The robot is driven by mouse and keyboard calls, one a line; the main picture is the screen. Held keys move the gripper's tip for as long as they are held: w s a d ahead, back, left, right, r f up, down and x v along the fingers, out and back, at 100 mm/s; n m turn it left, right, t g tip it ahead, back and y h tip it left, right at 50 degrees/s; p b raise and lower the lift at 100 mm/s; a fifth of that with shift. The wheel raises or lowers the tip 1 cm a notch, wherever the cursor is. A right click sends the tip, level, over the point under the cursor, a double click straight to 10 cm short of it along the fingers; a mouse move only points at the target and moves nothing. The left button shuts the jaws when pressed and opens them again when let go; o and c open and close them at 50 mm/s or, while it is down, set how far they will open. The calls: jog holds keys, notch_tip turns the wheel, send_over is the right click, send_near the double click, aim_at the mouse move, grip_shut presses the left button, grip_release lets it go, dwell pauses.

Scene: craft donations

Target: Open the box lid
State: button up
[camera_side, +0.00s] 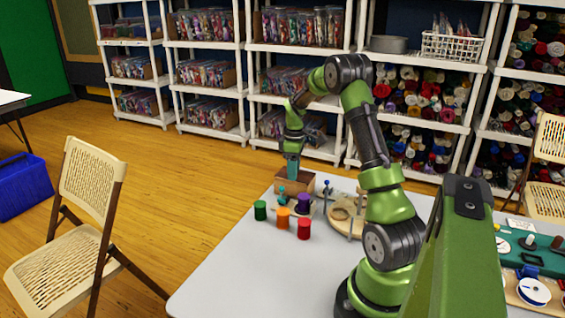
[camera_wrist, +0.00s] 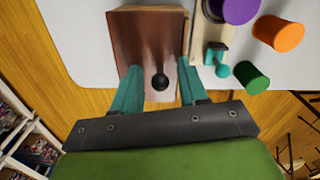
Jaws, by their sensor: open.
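A small brown wooden box (camera_side: 305,184) stands on the far left end of the grey table. In the wrist view its reddish-brown lid (camera_wrist: 135,38) lies flat and looks closed, with a lighter wood edge along the right. A round black knob (camera_wrist: 160,82) is on the lid's near part. My gripper (camera_side: 293,170) points down at the box from above. In the wrist view my gripper (camera_wrist: 159,75) is open, with one teal finger on each side of the knob and gaps between. Whether the fingertips touch the lid cannot be told.
Beside the box stand green (camera_side: 260,210), orange (camera_side: 283,217), red (camera_side: 304,228) and purple (camera_side: 303,202) spools, close to a small teal-knobbed piece (camera_wrist: 218,60). A round wooden item (camera_side: 341,213) lies further right. The grey table (camera_side: 240,265) is clear at the front left.

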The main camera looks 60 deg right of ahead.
grip_shut()
jog(key=d, duration=0.7)
jog(key=shift+d, duration=0.2)
jog(key=shift+w, duration=0.1)
grip_release()
jog(key=shift+r, duration=0.1)
